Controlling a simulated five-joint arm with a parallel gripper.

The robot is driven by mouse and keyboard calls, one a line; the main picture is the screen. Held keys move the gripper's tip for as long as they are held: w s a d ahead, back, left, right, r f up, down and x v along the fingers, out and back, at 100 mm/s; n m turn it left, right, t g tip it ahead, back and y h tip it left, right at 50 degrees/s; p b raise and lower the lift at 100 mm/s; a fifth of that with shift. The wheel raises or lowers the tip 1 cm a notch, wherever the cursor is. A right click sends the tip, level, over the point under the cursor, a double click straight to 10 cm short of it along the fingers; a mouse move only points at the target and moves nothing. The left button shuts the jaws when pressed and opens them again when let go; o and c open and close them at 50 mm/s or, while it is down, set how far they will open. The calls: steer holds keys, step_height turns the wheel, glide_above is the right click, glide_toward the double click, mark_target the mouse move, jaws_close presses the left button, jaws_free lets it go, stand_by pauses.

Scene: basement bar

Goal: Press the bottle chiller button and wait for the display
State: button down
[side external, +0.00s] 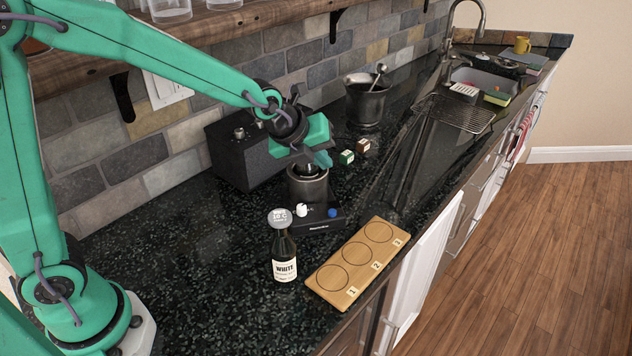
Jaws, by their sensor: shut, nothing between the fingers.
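The bottle chiller is a metal cylinder (308,187) on a low black base (318,218). My green gripper (322,159) is shut and empty. It appears above and behind the cylinder's rim, apart from the blue button. A dark bottle (284,262) with a white label reading "WHITE" stands upright in front of the base. A grey round top (279,218) with unclear marks shows at its upper end.
A wooden board (346,292) with three circles lies right of the bottle near the counter edge. A black box (236,165) stands behind the chiller. Two small cubes (347,157) and a metal bucket (366,105) are farther back. The counter left of the bottle is clear.

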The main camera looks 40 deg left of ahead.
mark_target(331, 213)
steer(key=shift+w+d+f+m, duration=0.65)
steer(key=shift+w+f+m, duration=0.2)
steer(key=shift+m, duration=0.45)
steer(key=shift+f, duration=0.15)
steer(key=shift+f, duration=4.25)
steer(key=shift+d+f, duration=0.1)
steer(key=shift+f, duration=0.75)
steer(key=shift+r, duration=0.85)
steer(key=shift+r, duration=0.15)
steer(key=shift+r, duration=2.35)
